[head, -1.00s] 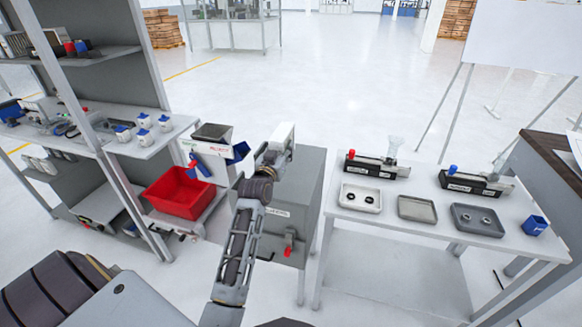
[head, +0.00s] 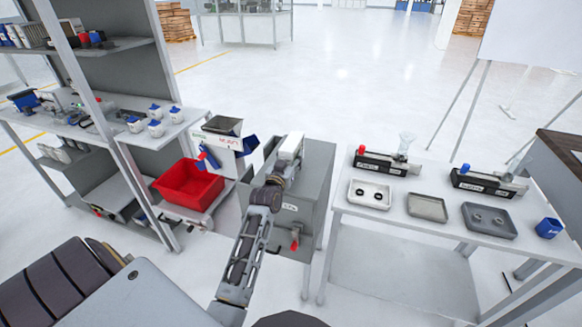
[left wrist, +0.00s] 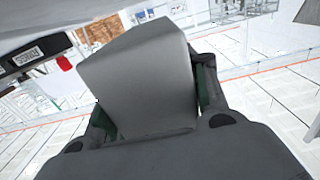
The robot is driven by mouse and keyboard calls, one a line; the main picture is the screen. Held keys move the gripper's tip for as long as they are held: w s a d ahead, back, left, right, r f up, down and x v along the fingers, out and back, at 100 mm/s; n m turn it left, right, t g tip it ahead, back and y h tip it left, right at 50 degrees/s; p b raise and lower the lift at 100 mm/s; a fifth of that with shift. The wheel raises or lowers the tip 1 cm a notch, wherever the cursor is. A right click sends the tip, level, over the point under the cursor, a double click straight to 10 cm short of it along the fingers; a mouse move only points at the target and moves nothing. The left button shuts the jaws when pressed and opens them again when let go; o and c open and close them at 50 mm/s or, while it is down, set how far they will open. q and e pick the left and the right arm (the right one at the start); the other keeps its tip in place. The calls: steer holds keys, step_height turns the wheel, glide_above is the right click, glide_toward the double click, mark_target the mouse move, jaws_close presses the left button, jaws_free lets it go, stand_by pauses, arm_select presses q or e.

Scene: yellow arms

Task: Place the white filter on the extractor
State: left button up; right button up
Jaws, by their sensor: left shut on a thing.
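My left gripper (head: 284,163) is in the middle of the head view, above a grey cabinet. In the left wrist view its dark fingers are shut on a pale block-shaped thing (left wrist: 145,70), which I take to be the white filter; it also shows at the arm's end in the head view (head: 291,146). Two black-based devices with labels stand on the right table, the nearer-left one (head: 385,163) with a red knob and a clear funnel, the other (head: 485,183) with a blue knob. I cannot tell which is the extractor. My right gripper is not in view.
The white table (head: 385,245) also holds a white tray (head: 370,194), a grey tray (head: 427,208), a darker tray (head: 489,220) and a blue cup (head: 548,228). The grey cabinet (head: 318,185) stands left of it. A red bin (head: 190,184) and a loaded shelf are further left.

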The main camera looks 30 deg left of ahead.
arm_select(q)
step_height(320, 180, down, 2)
steer(key=shift+f, duration=0.8)
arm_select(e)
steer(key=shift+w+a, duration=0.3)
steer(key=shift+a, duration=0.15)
arm_select(q)
steer(key=shift+f, duration=0.15)
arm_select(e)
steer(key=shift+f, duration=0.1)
